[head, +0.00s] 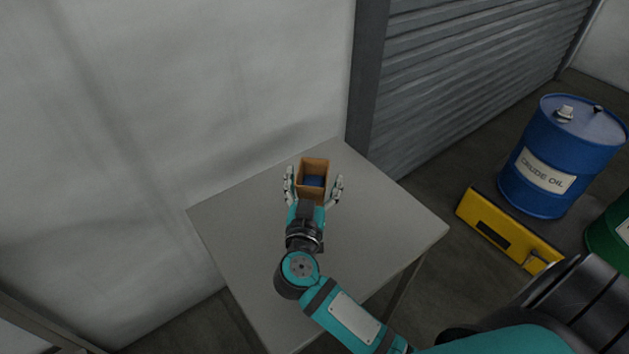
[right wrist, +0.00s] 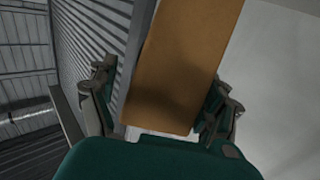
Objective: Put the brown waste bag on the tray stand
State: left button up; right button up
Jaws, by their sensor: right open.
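My right gripper (head: 314,184) is open, with one finger on each side of the bag. In the right wrist view the bag (right wrist: 180,75) rises between the open fingers (right wrist: 160,112), close to the right-hand one. Whether a finger touches it, I cannot tell. The bag's base is hidden. My left gripper is not in view.
A pale wall stands behind the stand, and a grey shutter (head: 460,70) is to the right. A blue crude oil drum (head: 545,185), a yellow box-like object (head: 508,232) and part of a green drum (head: 610,235) are on the floor at right. The stand's left part is bare.

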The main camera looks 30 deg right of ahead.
jog(key=v, duration=1.1)
jog(key=shift+s+a+b, duration=0.2)
jog(key=shift+b, duration=0.2)
jog(key=shift+f, duration=0.1)
